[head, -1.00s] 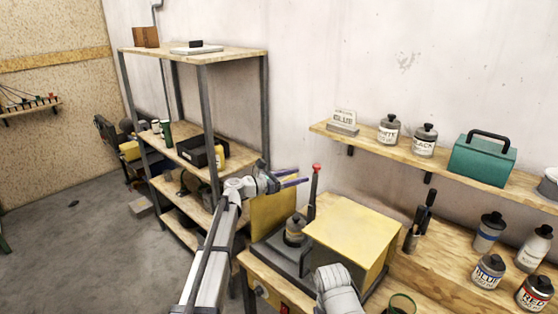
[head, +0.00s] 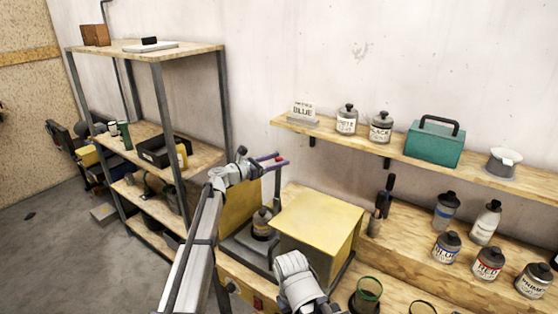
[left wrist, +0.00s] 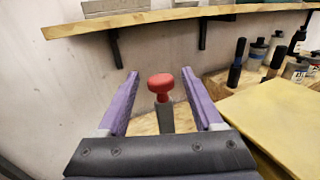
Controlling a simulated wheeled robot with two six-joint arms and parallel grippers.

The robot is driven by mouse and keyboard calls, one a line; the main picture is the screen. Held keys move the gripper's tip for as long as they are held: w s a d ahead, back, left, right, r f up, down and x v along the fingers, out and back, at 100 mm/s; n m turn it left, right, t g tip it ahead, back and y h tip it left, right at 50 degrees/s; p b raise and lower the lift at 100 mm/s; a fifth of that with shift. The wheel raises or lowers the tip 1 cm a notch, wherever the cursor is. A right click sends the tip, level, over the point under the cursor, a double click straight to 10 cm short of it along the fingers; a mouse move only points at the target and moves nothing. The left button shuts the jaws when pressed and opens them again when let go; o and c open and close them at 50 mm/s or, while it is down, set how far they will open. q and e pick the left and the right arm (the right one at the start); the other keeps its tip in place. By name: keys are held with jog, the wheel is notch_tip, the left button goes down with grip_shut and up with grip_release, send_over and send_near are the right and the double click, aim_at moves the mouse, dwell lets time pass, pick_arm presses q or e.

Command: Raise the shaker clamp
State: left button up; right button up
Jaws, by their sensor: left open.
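The shaker is a box with a yellow top (head: 318,220) and an open yellow door panel (head: 240,203) on the bench. A dark can (head: 262,224) stands on its grey base. The clamp shows as a post (head: 277,185) topped by a red knob, clear in the left wrist view (left wrist: 161,82). My left gripper (head: 281,160) has purple fingers and is open at the knob's height. In the left wrist view the knob appears between the two spread fingers (left wrist: 160,75), apart from both.
A wall shelf (head: 400,152) with labelled cans and a green toolbox (head: 434,143) runs behind the shaker. Paint bottles (head: 446,210) stand on the bench at right. A shelving rack (head: 155,140) stands left of my left arm.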

pick_arm(q)
jog(key=shift+w+d, duration=0.25)
jog(key=shift+d, duration=0.2)
grip_shut()
jog(key=shift+a, duration=0.1)
dwell(1.0)
